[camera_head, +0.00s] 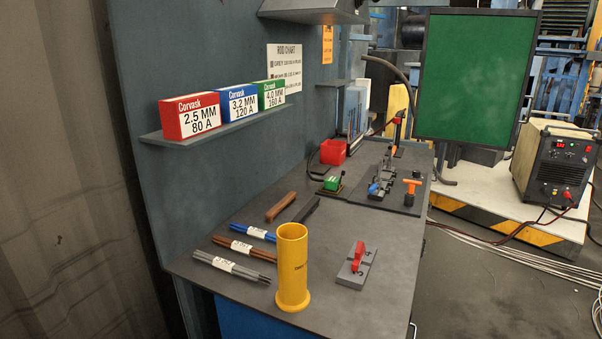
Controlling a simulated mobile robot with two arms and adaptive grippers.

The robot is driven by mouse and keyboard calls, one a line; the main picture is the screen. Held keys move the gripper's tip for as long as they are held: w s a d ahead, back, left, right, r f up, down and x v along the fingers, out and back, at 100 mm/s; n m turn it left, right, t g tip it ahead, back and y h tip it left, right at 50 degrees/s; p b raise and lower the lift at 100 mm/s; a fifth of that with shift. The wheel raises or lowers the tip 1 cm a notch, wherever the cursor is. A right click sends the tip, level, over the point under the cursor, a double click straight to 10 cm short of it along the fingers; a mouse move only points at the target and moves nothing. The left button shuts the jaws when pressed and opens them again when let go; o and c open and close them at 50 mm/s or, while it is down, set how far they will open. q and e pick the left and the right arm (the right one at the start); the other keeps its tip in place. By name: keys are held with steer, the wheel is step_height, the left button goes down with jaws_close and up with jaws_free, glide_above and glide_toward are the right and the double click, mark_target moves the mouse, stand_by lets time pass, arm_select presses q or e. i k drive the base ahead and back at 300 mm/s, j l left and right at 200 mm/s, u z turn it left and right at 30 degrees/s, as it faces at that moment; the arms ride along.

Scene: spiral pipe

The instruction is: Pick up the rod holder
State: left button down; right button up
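A yellow cylinder (292,265) with a flared base and an open top, which looks like the rod holder, stands upright near the front edge of the grey workbench (330,318). Its opening faces up and looks empty from here. Bundles of rods with white labels lie just left of it: a blue one (253,232), a brown one (243,247) and a grey one (231,267). The cylinder partly covers their right ends or stands close to them. Neither of my grippers is in view.
A grey block with a red handle (357,257) sits right of the cylinder. Farther back are a brown bar (281,206), a red bin (333,151) and a clamp fixture (384,178). A shelf (215,131) with three boxes hangs above. The bench between cylinder and grey block is clear.

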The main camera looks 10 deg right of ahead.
mark_target(401, 114)
steer(key=l+u, duration=0.25)
steer(key=l, duration=1.2)
steer(key=l+u, duration=0.25)
steer(key=l, duration=1.25)
steer(key=i+l, duration=0.15)
steer(key=l, duration=0.2)
steer(key=i+l+u, duration=0.15)
steer(key=i+l, duration=0.2)
steer(key=l, duration=0.3)
steer(key=i+l+u, duration=0.1)
steer(key=l, duration=0.25)
steer(key=i+l+u, duration=0.1)
steer(key=l, duration=0.3)
steer(key=i+l, duration=0.2)
steer(key=l, duration=0.15)
steer(key=i+l+u, duration=0.1)
steer(key=l, duration=0.3)
